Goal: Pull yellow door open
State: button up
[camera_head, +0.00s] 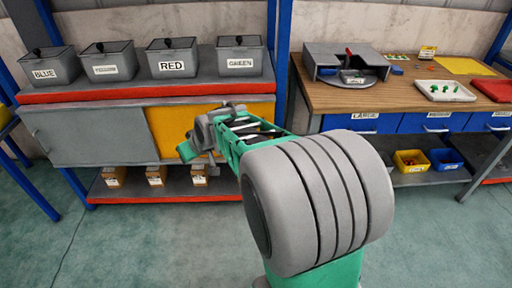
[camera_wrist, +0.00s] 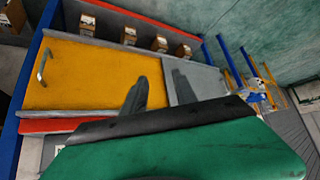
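The yellow door (camera_head: 172,122) forms the right half of the cabinet front under the red-edged shelf, flush beside a grey door (camera_head: 90,137). In the wrist view the yellow door (camera_wrist: 90,75) fills the middle left. A metal handle (camera_wrist: 42,64) stands at its far left end there. In the head view the handle is not visible; my arm covers part of the door. My gripper (camera_head: 205,130) is in front of the yellow door. In the wrist view its two dark fingers (camera_wrist: 160,80) are apart with nothing between them, away from the handle and near the grey door's edge.
Small cardboard boxes (camera_head: 156,176) sit on the lower shelf. A blue post (camera_head: 281,60) and a workbench (camera_head: 400,95) stand to the right. Floor in front is clear.

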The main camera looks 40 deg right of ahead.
jog(key=w+d+f+m+t+h+b, duration=0.1)
jog(key=w+d+f+t+b, duration=0.15)
jog(key=w+d+f, duration=0.4)
jog(key=w+d+f+t+b, duration=0.2)
jog(key=w+d+f+b, duration=0.2)
jog(key=d+f, duration=0.45)
jog(key=s+d+f+m+t+h+b, duration=0.1)
jog(key=d+f+m+t+h+b, duration=0.2)
jog(key=d, duration=0.8)
jog(key=s+d+f+m+t+h+b, duration=0.15)
jog(key=d+f+h, duration=0.3)
jog(key=d, duration=0.75)
jog(key=shift+y, duration=0.45)
jog(key=x, duration=0.4)
jog(key=b+x, duration=0.1)
jog(key=x, duration=0.1)
jog(key=shift+w+f, duration=0.35)
jog(key=shift+c, duration=0.4)
grip_shut()
